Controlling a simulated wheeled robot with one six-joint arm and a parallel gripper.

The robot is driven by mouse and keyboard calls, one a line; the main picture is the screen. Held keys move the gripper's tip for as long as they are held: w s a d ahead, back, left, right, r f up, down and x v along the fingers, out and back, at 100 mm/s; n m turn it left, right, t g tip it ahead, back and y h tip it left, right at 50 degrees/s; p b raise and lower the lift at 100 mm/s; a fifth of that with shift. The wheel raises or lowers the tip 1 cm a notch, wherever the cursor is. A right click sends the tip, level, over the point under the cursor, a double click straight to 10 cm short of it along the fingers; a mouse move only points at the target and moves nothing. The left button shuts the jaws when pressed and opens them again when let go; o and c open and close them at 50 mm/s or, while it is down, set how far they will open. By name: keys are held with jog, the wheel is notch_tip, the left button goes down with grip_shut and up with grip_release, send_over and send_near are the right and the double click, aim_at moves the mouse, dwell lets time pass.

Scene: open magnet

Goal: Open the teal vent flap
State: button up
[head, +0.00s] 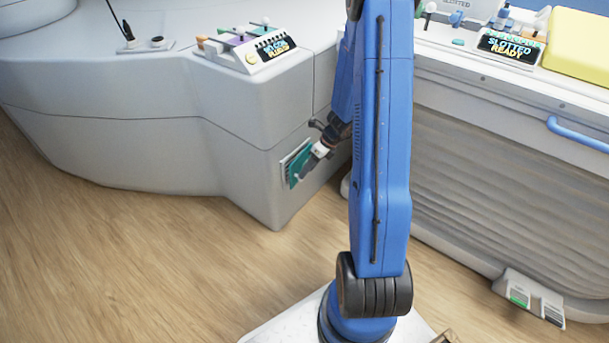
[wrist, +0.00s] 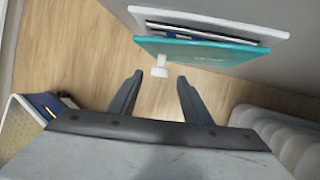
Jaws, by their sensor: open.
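The teal vent flap (head: 294,172) is low on the side of the white housing, near its corner, partly hidden by my gripper in the head view. In the wrist view the flap (wrist: 205,52) shows nearly edge-on, in front of a white frame (wrist: 215,25). A dark strip shows between flap and frame; I cannot tell how far the flap stands out. A small white knob (wrist: 160,71) sticks out from the flap. My gripper (wrist: 159,78) is open, with the knob between the lines of its fingertips. I see no clear contact.
A control panel (head: 262,47) sits on top of the housing (head: 245,105). At right stands a long bench with a blue handle (head: 577,133) and a yellow pad (head: 580,45). A small pedal box (head: 532,300) is on the floor. Wooden floor (head: 130,260) at left is clear.

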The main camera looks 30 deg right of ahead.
jog(key=shift+x, duration=1.75)
grip_shut()
